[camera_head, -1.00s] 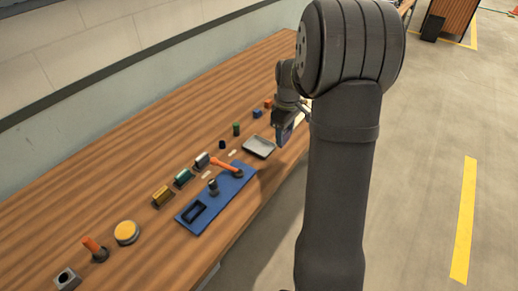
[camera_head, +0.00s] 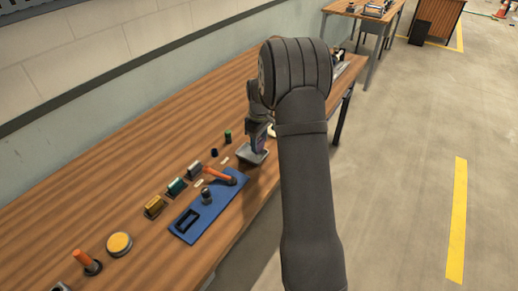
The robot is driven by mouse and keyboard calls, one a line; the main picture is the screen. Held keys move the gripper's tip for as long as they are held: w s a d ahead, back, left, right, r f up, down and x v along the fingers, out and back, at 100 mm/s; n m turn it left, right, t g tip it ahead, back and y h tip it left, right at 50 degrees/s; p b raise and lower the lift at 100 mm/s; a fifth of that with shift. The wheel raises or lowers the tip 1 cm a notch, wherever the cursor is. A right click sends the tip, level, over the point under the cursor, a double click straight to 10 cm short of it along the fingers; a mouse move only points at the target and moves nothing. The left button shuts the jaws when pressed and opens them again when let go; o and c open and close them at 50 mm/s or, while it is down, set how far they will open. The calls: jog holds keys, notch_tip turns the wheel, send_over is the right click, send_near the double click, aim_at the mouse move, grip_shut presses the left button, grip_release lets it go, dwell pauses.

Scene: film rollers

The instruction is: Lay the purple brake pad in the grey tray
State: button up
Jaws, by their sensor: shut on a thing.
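The grey tray (camera_head: 243,156) lies on the wooden table, just past the far end of the blue board. My gripper (camera_head: 258,138) is over the tray, pointing down, and is shut on the purple brake pad (camera_head: 260,144). The pad shows as a small purple patch, partly covered by the gripper. Its lower edge is close above the tray or in it; I cannot tell whether it touches. My arm hides the right side of the tray area.
A green cylinder (camera_head: 228,136) and a dark cap (camera_head: 214,152) stand beside the tray.

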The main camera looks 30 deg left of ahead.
aim_at(259, 148)
jog(key=shift+f, duration=2)
jog(key=shift+f, duration=0.1)
jog(key=o, duration=1.1)
notch_tip(259, 148, up, 12)
jog(key=shift+r, duration=0.15)
notch_tip(259, 148, down, 12)
jog(key=shift+r, duration=1.65)
